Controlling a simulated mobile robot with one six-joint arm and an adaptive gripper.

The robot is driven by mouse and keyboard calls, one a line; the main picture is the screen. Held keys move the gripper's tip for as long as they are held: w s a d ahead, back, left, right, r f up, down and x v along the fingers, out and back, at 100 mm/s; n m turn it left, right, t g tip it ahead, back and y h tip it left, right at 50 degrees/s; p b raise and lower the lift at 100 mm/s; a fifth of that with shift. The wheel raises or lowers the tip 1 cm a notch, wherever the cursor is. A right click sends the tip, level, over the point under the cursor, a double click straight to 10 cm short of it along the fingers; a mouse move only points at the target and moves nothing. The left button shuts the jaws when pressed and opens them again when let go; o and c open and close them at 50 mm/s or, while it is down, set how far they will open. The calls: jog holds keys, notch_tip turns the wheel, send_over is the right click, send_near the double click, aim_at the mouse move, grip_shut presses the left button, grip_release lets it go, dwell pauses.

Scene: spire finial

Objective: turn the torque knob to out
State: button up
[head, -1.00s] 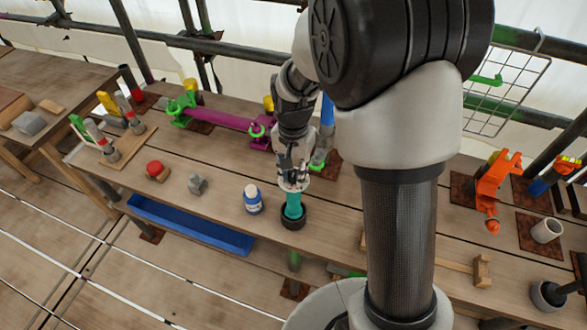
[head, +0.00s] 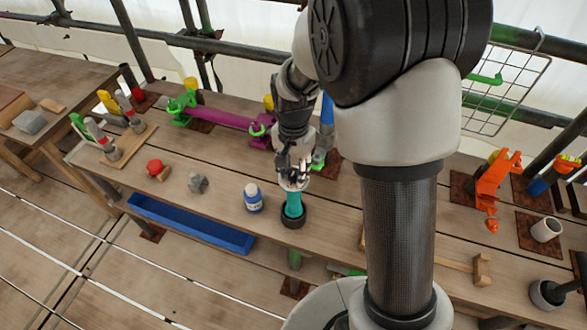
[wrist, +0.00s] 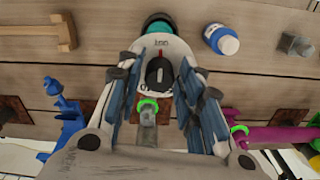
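The torque knob (wrist: 159,72) is a black knob with a red mark, on a pale round dial face with small lettering that I cannot read. The red mark points toward the lettering at the top of the face. Below the face, the teal tool body (head: 293,205) stands upright in a black ring holder (head: 292,217) on the bench; its teal part also shows in the wrist view (wrist: 158,30). My gripper (wrist: 159,76) is open, with one finger on each side of the knob. Any contact with the knob is unclear. In the head view my gripper (head: 293,178) is directly above the tool.
A white and blue bottle (head: 253,198) stands close left of the holder. A grey block (head: 198,183) and a red button (head: 155,168) lie further left. A purple bar (head: 222,118) is behind. Orange tool (head: 490,185) and a white cup (head: 546,229) are at right.

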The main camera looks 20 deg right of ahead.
aim_at(293, 172)
jog(key=shift+o, duration=0.9)
notch_tip(293, 172, up, 12)
dwell(0.3)
